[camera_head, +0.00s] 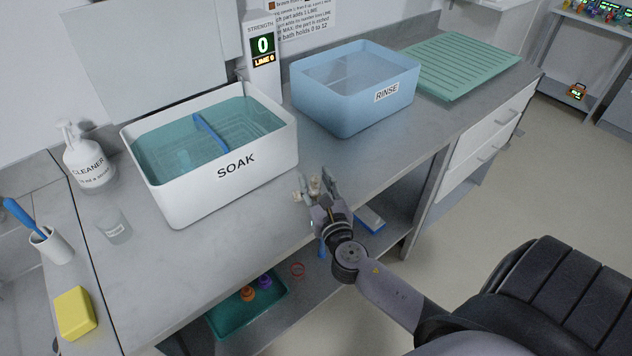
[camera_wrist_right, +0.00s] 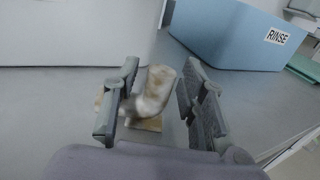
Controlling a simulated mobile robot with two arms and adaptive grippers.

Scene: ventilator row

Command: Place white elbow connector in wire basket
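The white elbow connector (camera_head: 315,187), with tan stains, sits between the fingers of my right gripper (camera_head: 314,190). The gripper is over the counter's front edge, to the right of and in front of the SOAK tub (camera_head: 222,180). The wire basket (camera_head: 250,128) shows faintly in the teal liquid of that tub, with a blue bar (camera_head: 210,133) across it. My left gripper is not in view.
The blue RINSE tub (camera_head: 350,105) and a green ribbed drain mat (camera_head: 462,65) are to the right. A strength display (camera_head: 263,45) reads 0 behind the SOAK tub. A cleaner bottle (camera_head: 86,160) and clear cup (camera_head: 113,226) are left. A teal tray (camera_head: 248,308) with coloured parts is on the lower shelf.

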